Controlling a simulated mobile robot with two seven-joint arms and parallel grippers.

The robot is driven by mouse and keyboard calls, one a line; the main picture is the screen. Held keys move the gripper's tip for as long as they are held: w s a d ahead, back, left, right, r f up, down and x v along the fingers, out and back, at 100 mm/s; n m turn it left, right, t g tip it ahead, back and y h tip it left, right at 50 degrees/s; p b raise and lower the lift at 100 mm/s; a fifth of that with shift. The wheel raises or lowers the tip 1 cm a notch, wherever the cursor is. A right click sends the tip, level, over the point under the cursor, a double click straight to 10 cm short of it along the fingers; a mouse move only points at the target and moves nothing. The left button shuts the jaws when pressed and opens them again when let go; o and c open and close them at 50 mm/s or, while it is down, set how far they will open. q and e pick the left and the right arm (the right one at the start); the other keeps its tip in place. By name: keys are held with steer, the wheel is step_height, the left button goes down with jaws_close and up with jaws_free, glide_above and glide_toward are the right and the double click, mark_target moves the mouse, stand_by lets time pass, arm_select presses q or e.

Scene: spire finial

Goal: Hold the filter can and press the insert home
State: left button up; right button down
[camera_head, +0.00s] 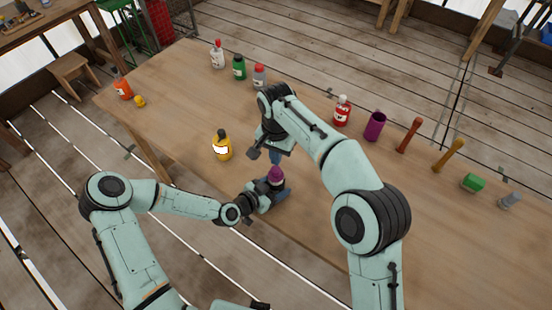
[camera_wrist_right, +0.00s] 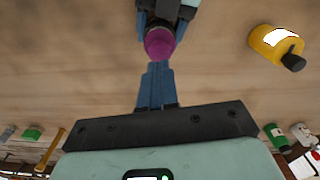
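A purple rounded insert (camera_head: 275,174) sits on top of a dark can, the filter can (camera_head: 274,184), near the table's front edge. The purple insert also shows in the right wrist view (camera_wrist_right: 160,43). My left gripper (camera_head: 272,194) is shut around the can, which looks upright; the fingers hide most of it. My right gripper (camera_head: 275,160) is just above the insert, pointing down. In the right wrist view its blue fingers (camera_wrist_right: 157,68) are together with nothing between them. The fingertips are at or very near the insert; I cannot tell whether they touch.
A yellow bottle (camera_head: 222,146) stands left of the can. Along the table's back are several bottles, a purple cup (camera_head: 375,125), a red peg (camera_head: 409,135), a yellow peg (camera_head: 448,154) and a green block (camera_head: 473,183). The wooden table (camera_head: 330,215) is clear around the can.

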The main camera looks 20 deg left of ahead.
steer(key=shift+r, duration=1.85)
arm_select(q)
steer(key=o, duration=1.2)
